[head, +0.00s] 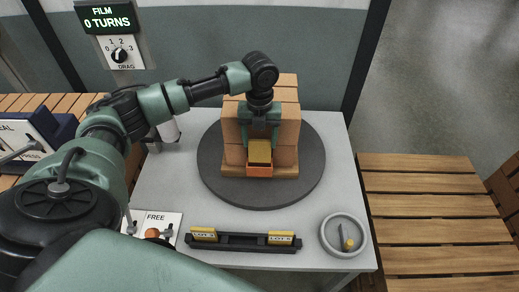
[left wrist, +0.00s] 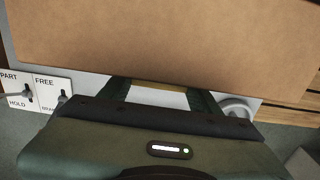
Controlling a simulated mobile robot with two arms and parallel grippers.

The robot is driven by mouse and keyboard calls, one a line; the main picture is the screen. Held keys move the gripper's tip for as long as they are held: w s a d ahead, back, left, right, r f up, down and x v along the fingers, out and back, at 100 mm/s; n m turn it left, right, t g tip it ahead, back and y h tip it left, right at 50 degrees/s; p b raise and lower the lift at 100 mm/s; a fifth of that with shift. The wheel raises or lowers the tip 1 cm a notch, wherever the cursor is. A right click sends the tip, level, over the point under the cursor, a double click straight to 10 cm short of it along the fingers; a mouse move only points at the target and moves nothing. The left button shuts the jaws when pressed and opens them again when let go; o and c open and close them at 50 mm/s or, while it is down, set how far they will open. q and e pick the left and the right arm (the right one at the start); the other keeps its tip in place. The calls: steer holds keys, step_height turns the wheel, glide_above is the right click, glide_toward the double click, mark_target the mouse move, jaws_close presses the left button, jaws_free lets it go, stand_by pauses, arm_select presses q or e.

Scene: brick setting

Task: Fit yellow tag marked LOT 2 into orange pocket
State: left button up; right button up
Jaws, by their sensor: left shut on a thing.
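My left gripper (head: 260,138) is shut on a yellow tag (head: 260,152) and points down in front of the stacked brown cartons. The tag hangs upright, its lower edge meeting the top of the orange pocket (head: 259,171) in the head view. I cannot tell whether its edge is inside the pocket, and no lettering on it is readable. In the left wrist view, the fingers (left wrist: 160,95) reach past the carton face with a thin yellow strip (left wrist: 162,86) between them; the pocket is hidden there. My right gripper is not in view.
The cartons (head: 288,130) stand on a dark round turntable (head: 225,190). A black rack (head: 243,242) at the table front holds two yellow tags (head: 204,234) with a gap between. A grey round dish (head: 328,246) is right. A FILM panel (head: 108,18) reads 0 TURNS.

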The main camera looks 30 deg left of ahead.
mark_target(259, 162)
arm_select(q)
step_height(259, 162, down, 5)
steer(key=shift+s+f+p, duration=0.1)
steer(key=shift+p, duration=0.35)
steer(key=shift+f, duration=0.3)
steer(key=shift+f, duration=0.1)
steer(key=o, duration=1.8)
step_height(259, 162, up, 12)
steer(key=shift+r+b, duration=0.15)
steer(key=shift+b, duration=0.9)
